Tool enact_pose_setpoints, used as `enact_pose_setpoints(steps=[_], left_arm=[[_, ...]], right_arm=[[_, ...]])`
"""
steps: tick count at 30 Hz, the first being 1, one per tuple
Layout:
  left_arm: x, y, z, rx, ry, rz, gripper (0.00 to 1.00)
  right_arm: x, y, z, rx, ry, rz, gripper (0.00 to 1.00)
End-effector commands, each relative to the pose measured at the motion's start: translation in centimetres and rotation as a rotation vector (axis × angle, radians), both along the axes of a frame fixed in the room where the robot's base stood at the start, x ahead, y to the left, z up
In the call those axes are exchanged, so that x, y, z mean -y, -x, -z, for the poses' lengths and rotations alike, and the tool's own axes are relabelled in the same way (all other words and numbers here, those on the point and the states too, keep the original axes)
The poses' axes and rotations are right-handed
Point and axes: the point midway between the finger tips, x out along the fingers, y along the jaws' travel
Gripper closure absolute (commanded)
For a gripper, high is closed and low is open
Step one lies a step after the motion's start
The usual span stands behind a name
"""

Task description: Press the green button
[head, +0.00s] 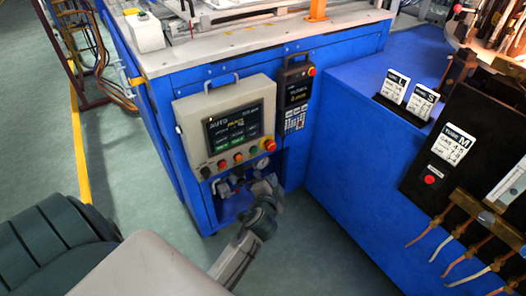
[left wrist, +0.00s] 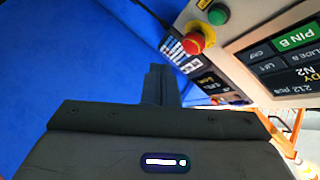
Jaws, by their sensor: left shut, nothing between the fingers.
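The green button (head: 254,150) sits in the button row under the screen of the beige control panel (head: 184,130), just left of the red emergency knob (head: 270,145). In the left wrist view the green button (left wrist: 218,14) shows near the top edge, beside the red knob with a yellow base (left wrist: 194,41). My left gripper (head: 268,184) is just below the panel's lower right corner, apart from the button. Its fingers (left wrist: 160,72) are shut and empty, and they point below the button row. My right gripper is out of view.
The panel's screen (head: 234,127) is lit above the buttons. A black keypad unit (head: 296,95) is mounted to its right. A blue cabinet (head: 345,150) stands close on the right side. Small fittings and a gauge lie under the panel. Open floor lies in front.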

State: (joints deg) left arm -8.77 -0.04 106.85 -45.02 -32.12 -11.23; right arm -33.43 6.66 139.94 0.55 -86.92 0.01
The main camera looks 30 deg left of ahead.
Motion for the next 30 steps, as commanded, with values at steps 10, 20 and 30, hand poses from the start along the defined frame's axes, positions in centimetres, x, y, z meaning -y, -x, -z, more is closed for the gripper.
enact_pose_setpoints(steps=[10,20,30], left_arm=[[-0.1,-0.2,-1.2,0.022,-0.019,-0.004,1.0],[-1.2,-0.6,-1.2,0.023,-0.023,-0.003,1.0],[-5.6,-2.5,-1.1,0.022,-0.022,-0.002,1.0]], right_arm=[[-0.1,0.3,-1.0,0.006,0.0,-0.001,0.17],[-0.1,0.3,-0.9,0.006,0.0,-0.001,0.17],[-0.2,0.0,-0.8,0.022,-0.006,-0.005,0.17]])
